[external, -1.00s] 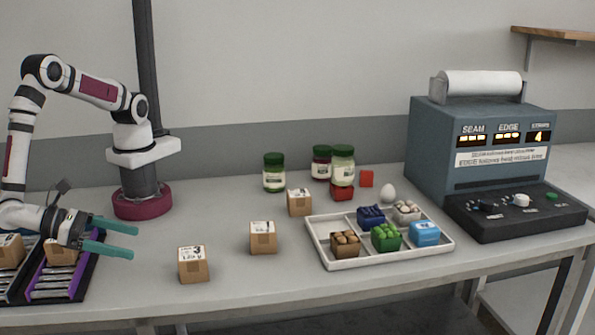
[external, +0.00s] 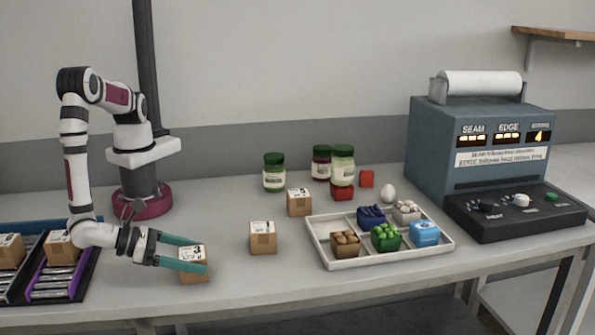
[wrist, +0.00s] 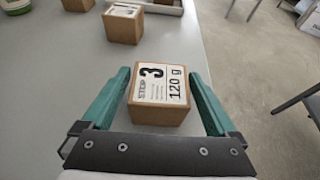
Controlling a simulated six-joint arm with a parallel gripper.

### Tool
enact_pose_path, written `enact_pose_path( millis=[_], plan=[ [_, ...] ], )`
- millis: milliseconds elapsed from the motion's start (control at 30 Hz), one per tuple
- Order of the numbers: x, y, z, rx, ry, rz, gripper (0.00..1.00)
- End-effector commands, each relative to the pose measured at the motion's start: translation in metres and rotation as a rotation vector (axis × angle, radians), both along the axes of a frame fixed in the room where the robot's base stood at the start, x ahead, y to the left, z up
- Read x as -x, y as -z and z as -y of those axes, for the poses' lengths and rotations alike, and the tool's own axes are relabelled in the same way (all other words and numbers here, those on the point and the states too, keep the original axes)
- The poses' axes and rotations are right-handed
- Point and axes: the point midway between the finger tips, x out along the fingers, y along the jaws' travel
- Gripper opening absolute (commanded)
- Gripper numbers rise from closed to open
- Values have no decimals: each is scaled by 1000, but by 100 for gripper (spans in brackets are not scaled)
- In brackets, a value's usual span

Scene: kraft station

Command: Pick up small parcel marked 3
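The small parcel marked 3 (wrist: 160,95) is a brown cardboard box with a white label reading "3" and "120 g" in the wrist view. It stands on the table near the front edge in the external view (external: 193,268). My gripper (wrist: 160,88) is open, with one green finger on each side of the parcel. A gap shows beside the parcel, at least on its right. In the external view my gripper (external: 192,258) reaches in from the left and its fingers partly cover the parcel.
Two more parcels stand to the right, one (external: 263,238) nearer and one (external: 299,203) farther. A white divided tray (external: 330,262) with small coloured crates lies beyond them. Roller lanes (external: 62,283) with parcels are at the left. The table's front edge is close to the parcel.

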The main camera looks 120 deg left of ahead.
Motion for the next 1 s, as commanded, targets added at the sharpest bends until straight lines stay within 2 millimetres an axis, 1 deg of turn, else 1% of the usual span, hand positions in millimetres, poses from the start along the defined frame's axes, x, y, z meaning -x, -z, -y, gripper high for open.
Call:
enact_pose_path(
  millis=[33,67,100,400,633,733,867,933,1000],
  plan=[
    [0,0,0,0,0,0,82],
    [0,0,0,0,0,0,77],
    [0,0,0,0,0,0,69],
    [0,0,0,0,0,0,16],
    [0,-1,0,1,0,1,16],
    [0,-8,0,0,0,1,16],
    [0,-27,1,2,1,3,16],
    [0,-41,1,4,0,3,16],
    [11,-50,10,1,4,3,16]
  ],
)
